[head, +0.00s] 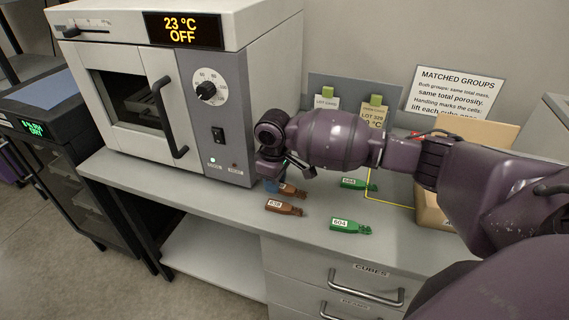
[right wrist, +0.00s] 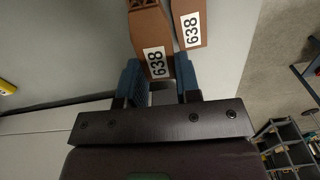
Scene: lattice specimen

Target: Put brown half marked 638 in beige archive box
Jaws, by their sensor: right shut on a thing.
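One brown half (head: 292,190) is at my right gripper (head: 271,184), and the other brown half (head: 285,208), with a white label, lies just nearer. A beige box (head: 431,212) stands at the right, partly hidden by my right arm. My left gripper is out of view.
Green halves lie on the bench, one marked 604 (head: 351,226) and another (head: 355,184) farther back. The oven (head: 228,110) stands at the left. A grey board (head: 345,92) with tags and a sign (head: 455,90) stand behind. Drawers (head: 340,285) are below.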

